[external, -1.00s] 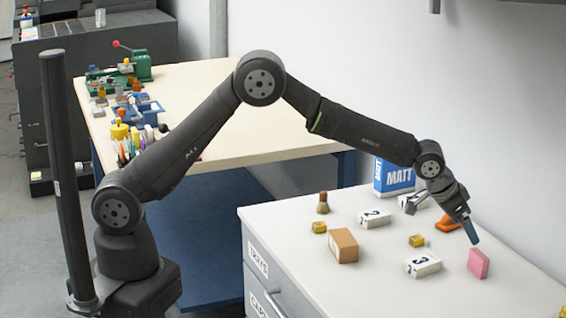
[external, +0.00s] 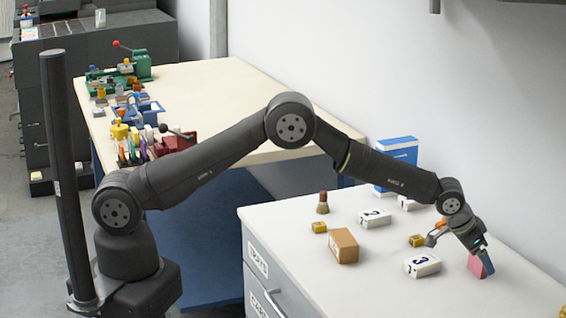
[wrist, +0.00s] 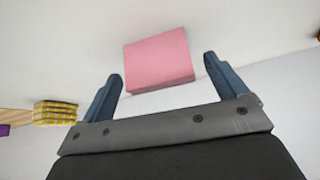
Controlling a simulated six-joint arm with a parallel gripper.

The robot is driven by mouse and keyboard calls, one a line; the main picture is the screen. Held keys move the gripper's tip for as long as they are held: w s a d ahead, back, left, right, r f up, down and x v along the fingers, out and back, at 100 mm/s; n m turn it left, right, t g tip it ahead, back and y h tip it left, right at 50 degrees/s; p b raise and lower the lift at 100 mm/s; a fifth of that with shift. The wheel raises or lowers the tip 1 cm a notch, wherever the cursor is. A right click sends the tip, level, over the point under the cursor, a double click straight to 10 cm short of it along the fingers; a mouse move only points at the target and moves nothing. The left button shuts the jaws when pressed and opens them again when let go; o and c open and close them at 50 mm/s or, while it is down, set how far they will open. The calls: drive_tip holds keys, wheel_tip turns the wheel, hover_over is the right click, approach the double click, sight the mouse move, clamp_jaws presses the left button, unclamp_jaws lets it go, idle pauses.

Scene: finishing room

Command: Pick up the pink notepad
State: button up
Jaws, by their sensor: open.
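The pink notepad (external: 475,266) stands on the white cabinet top near its right end. In the external view my gripper (external: 487,268) is right at it and covers part of it. In the wrist view the notepad (wrist: 159,61) lies just beyond and between the two blue fingertips of my gripper (wrist: 163,68). There is a gap between each finger and the notepad's sides. My gripper is open and holds nothing.
A white box marked 3 (external: 422,265) lies just left of the notepad. A yellow block (external: 416,240), a white box marked 2 (external: 374,219), a brown box (external: 343,246) and a brush (external: 323,203) stand farther left. A blue-white carton (external: 397,163) is behind. The front right top is clear.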

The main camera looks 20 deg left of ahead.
drive_tip(key=shift+w+d+f, duration=0.1)
drive_tip(key=shift+f, duration=0.1)
drive_tip(key=shift+c, duration=0.4)
drive_tip(key=c, duration=1)
drive_tip(key=shift+r, duration=0.1)
